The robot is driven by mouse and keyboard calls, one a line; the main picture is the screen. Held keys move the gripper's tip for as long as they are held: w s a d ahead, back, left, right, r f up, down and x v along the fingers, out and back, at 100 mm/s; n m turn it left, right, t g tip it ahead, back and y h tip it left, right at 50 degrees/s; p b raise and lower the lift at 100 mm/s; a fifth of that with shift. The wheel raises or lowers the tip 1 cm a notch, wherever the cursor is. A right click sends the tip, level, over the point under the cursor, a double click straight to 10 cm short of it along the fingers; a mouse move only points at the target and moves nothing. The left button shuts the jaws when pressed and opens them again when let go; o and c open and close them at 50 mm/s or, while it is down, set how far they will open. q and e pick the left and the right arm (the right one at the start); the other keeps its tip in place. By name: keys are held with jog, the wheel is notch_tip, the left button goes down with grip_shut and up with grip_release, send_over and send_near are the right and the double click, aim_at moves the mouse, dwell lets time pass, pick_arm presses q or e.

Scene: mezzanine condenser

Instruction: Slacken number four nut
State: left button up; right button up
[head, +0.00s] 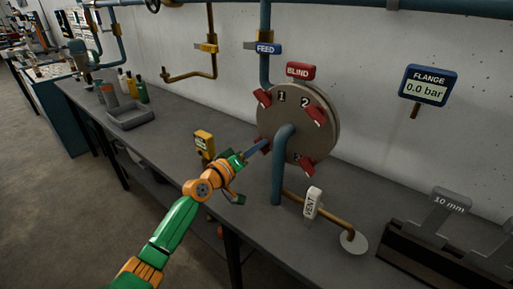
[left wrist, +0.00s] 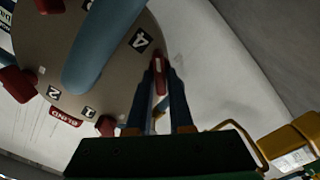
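A round grey flange plate (head: 325,135) carries red nuts at its rim, with the numbers 1 and 2 readable in the head view. The number four nut (left wrist: 159,76) is a red block beside the printed 4 in the left wrist view. In the head view it is at the plate's lower left, mostly hidden by my gripper. My left gripper (head: 262,147) reaches it from the left. In the left wrist view its two fingers (left wrist: 160,85) lie close on either side of the red nut and appear shut on it. My right gripper is not in view.
A blue pipe (head: 280,170) rises in front of the plate. A VENT tag (head: 312,203) hangs on a brass pipe to the right. The FLANGE gauge (head: 429,86) reads 0.0 bar. A yellow device (head: 204,144) stands behind my wrist. A 10 mm block (head: 450,205) is at right.

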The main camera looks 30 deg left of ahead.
pick_arm(q)
jog(key=o, duration=0.3)
jog(key=s, duration=0.7)
jog(key=shift+a+b, duration=0.3)
